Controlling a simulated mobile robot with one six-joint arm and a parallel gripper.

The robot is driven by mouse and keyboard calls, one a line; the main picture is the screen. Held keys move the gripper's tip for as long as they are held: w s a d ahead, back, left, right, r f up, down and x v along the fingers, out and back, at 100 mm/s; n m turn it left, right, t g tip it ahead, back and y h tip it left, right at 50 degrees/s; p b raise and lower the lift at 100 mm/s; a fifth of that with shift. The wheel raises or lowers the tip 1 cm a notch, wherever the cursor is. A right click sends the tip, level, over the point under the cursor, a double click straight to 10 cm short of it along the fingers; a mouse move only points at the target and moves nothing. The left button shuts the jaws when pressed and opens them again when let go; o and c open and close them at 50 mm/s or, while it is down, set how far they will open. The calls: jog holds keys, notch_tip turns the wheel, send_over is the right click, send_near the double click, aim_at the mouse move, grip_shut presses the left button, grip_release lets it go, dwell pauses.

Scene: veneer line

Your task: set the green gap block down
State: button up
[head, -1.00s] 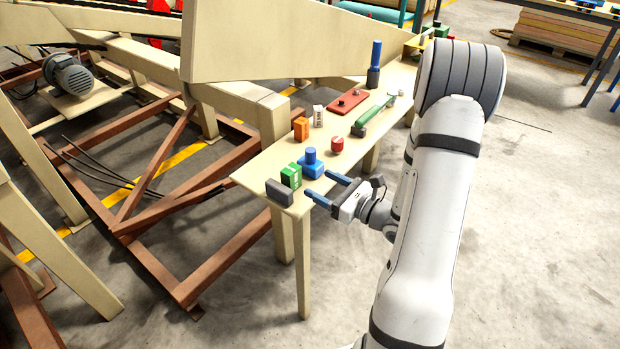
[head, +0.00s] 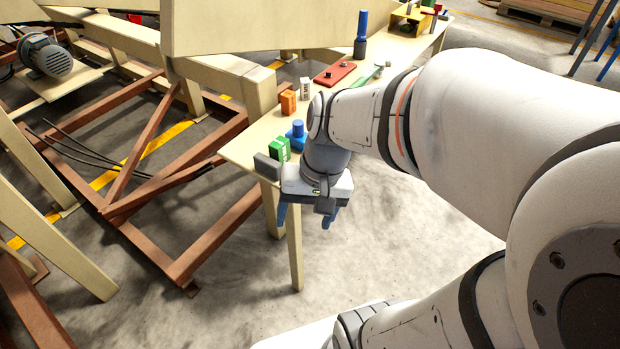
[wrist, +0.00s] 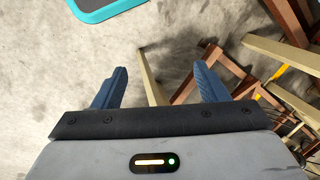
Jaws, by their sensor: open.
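The green gap block (head: 279,149) stands on the near end of the cream bench (head: 239,149), between a dark grey block and a blue block in the head view. My gripper (head: 306,217) is in front of the bench's near end, pointing down, with its blue fingers spread and nothing between them. It is apart from the green block. The wrist view shows the open fingers (wrist: 160,85) over bare concrete floor and a bench leg. The green block is not seen in the wrist view.
Beside the green block are the dark grey block (head: 267,166) and the blue block with a knob (head: 297,134). An orange block (head: 288,102), a red plate (head: 335,73) and a blue-topped cylinder (head: 361,35) stand farther back. My arm hides part of the bench.

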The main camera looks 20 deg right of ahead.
jog(key=d+r+n+t+h, duration=0.2)
jog(key=r+n, duration=0.1)
jog(key=shift+w+d+h, duration=0.3)
jog(key=shift+w, duration=0.05)
notch_tip(320, 180, up, 7)
jog(key=p, duration=0.6)
jog(key=shift+s+r+t+p, duration=0.2)
jog(key=shift+t+p, duration=0.1)
jog(key=shift+p, duration=0.1)
